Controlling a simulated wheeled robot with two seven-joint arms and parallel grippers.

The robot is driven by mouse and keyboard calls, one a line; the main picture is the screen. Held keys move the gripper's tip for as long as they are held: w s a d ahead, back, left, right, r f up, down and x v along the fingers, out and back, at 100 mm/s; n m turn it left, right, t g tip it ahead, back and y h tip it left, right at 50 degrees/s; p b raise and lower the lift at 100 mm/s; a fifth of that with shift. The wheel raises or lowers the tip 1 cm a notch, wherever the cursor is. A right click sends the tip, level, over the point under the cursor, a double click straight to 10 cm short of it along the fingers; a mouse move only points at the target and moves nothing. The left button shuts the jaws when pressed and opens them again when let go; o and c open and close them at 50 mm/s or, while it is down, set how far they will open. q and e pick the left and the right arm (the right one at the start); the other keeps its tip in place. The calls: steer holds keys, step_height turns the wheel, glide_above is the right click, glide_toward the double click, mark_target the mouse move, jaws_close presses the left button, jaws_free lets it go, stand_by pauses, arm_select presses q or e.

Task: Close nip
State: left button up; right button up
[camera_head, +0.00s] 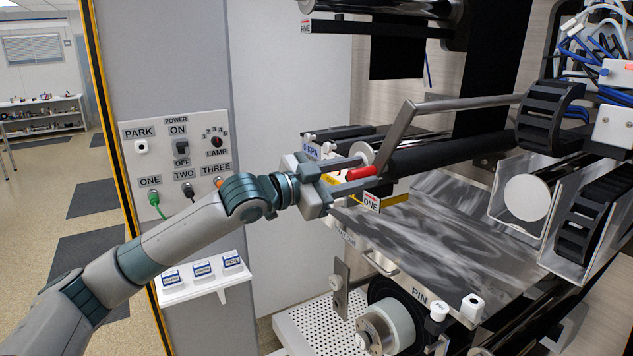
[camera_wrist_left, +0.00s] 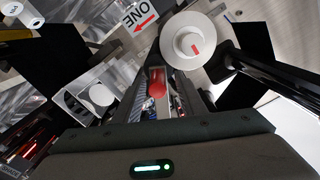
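The nip's black roller (camera_head: 450,152) lies across the machine. A grey bent lever (camera_head: 397,132) comes down at its left end, and a red grip (camera_head: 362,173) sticks out to the left near its foot. My left gripper (camera_head: 352,175) is at this grip, with its fingers apart on either side. In the left wrist view the red grip (camera_wrist_left: 157,82) shows between the fingers, with a gap on its right side. Whether a finger touches it is unclear. A "0 KPA" label (camera_head: 311,151) stands just above the gripper. My right gripper is out of view.
A control panel (camera_head: 178,160) with switches and plugs is behind my left arm. A "ONE" label (camera_head: 371,203) is close below the gripper. A shiny plate (camera_head: 440,235) spreads below the roller, with a "PIN" label and white knobs at its front.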

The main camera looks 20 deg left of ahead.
arm_select(q)
steer(key=b+v, duration=0.6)
steer(key=v, duration=1.1)
steer(key=shift+a, duration=0.1)
